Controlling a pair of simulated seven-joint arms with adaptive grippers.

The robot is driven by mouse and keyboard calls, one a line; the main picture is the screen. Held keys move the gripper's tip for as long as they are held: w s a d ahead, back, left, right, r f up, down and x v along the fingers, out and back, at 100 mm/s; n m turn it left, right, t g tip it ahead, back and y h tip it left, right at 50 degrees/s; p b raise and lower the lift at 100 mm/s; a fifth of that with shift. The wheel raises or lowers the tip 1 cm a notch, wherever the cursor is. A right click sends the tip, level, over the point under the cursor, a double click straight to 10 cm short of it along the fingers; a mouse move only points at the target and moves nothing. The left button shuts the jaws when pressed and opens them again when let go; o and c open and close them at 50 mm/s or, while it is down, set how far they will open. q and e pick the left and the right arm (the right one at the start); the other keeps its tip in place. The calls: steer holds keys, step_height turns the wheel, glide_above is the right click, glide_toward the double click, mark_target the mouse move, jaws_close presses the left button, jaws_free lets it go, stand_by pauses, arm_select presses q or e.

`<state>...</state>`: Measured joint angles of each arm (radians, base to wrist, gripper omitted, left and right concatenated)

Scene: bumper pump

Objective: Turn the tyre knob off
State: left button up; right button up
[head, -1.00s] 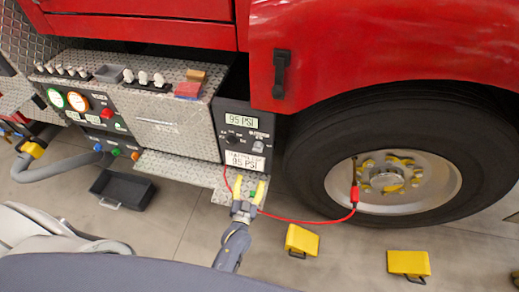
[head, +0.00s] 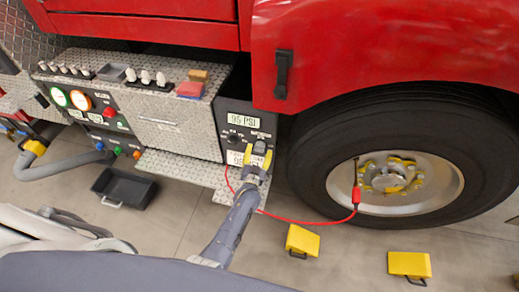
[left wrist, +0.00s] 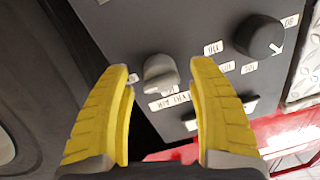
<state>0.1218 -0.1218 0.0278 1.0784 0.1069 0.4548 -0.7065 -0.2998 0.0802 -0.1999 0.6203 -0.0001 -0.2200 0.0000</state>
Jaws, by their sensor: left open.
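A dark control panel (head: 226,107) on the truck's side carries a 95 PSI display (head: 243,121), a black dial (head: 233,137) and a small grey knob (head: 260,146). My left gripper (head: 257,158) is in front of the panel, just below the grey knob. In the left wrist view the yellow fingers are open and empty. The grey knob (left wrist: 160,73) shows between and just beyond their tips, with a label beside it. The black dial (left wrist: 259,35), with a white arrow and number labels, is to its right. I cannot tell whether the fingers touch the knob.
A red hose (head: 290,220) runs from the panel to the wheel (head: 395,180). Two yellow chocks (head: 302,240) (head: 409,263) lie on the floor. A black tray (head: 124,187) and a metal step (head: 180,168) are left of my arm.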

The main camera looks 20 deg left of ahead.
arm_select(q)
steer(key=shift+w+a, duration=0.1)
steer(key=shift+w, duration=0.75)
jaws_close()
